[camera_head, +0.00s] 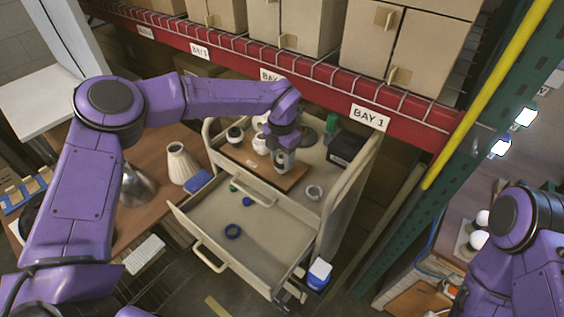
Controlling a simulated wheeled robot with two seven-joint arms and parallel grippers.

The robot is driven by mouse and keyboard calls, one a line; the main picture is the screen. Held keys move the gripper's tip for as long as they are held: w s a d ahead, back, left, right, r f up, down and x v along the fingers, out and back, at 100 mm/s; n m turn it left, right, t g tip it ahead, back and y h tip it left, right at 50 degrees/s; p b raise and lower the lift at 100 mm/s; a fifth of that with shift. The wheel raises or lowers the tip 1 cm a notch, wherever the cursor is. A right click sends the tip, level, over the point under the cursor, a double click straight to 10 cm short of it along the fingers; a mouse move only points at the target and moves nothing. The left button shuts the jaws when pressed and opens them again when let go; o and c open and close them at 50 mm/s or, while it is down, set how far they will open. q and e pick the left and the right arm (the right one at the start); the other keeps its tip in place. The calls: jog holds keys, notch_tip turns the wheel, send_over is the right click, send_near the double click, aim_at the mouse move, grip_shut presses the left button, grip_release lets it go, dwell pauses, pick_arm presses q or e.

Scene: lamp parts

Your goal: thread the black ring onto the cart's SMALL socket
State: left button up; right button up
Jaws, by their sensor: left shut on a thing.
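My left gripper (282,166) points down over the brown board (254,166) on top of the cart (347,186). It is shut on a small dark thing at its fingertips, which looks like the black ring but is mostly hidden by the fingers. Two pale sockets stand to its left, one with a dark opening (235,134) and one closer to the gripper (260,144). I cannot tell which is the small one, or whether the held thing touches a socket. My right arm shows at the lower right; its gripper is out of view.
A pale ring (314,192), a black box (346,147) and a green object (331,122) are on the cart top. The cart's handle rail and the red shelf beam (330,100) stand close by.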

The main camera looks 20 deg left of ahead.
pick_arm(q)
jog(key=shift+s+f, duration=0.15)
jog(key=shift+f, duration=0.1)
jog(key=m, duration=0.4)
jog(key=shift+m, duration=1.4)
jog(key=shift+m, duration=0.7)
jog(key=m, duration=0.4)
jog(key=shift+a+m, duration=0.1)
jog(key=shift+m, duration=0.7)
